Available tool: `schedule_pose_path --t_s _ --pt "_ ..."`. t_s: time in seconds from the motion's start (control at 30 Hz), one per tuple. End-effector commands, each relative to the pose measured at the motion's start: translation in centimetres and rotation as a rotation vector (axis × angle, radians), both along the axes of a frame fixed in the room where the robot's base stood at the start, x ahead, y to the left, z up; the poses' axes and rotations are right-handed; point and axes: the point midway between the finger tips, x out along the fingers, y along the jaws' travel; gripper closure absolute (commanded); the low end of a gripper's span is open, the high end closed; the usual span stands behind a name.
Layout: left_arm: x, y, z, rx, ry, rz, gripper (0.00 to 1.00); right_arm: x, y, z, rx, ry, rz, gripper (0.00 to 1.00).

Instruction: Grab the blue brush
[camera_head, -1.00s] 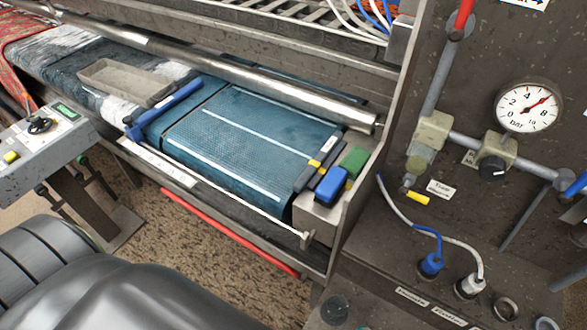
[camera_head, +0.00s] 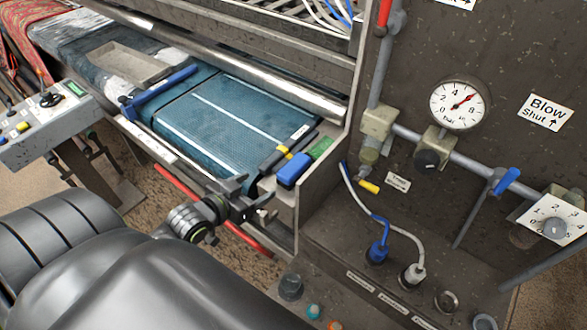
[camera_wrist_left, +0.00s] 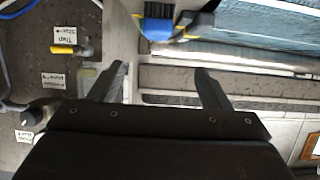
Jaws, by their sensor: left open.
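The blue brush (camera_head: 294,170) lies on the ledge at the right end of the blue mat, between a dark brush and a green one. It also shows at the top of the left wrist view (camera_wrist_left: 157,29). My left gripper (camera_head: 250,199) is in front of the ledge, left of and nearer than the blue brush, apart from it. In the left wrist view its two fingers (camera_wrist_left: 161,74) are spread with nothing between them. My right gripper is out of view.
A dark brush with a yellow band (camera_head: 279,155) and a green block (camera_head: 320,148) flank the blue brush closely. A metal roller (camera_head: 240,75) runs behind. The upright panel with its gauge (camera_head: 458,104) and pipes stands to the right. A red bar (camera_head: 170,181) runs low in front.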

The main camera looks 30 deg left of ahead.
Motion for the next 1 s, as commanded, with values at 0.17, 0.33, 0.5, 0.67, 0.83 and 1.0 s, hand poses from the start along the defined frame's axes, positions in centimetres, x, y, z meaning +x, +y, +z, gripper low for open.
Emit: schedule_pose_path --t_s 0.17,0.33,0.5,0.67,0.83,1.0 --pt "3.2 -0.3 -1.1 -0.004 -0.002 0.003 0.29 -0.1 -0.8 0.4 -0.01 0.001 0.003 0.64" --pt "6.2 -0.6 -2.3 -0.003 -0.001 0.002 0.29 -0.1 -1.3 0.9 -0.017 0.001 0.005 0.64" --pt "8.8 -0.8 -3.5 -0.002 0.001 0.002 0.29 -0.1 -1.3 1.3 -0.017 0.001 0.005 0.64" --pt "10.2 -0.9 -4.2 -0.001 0.002 0.002 0.29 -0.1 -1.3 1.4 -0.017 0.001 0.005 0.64" --pt "10.8 -0.9 -4.4 0.0 0.002 0.001 0.29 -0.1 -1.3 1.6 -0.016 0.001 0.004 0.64" --pt "12.5 -1.3 -4.5 -0.003 0.002 0.002 0.29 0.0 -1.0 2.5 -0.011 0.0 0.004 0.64"
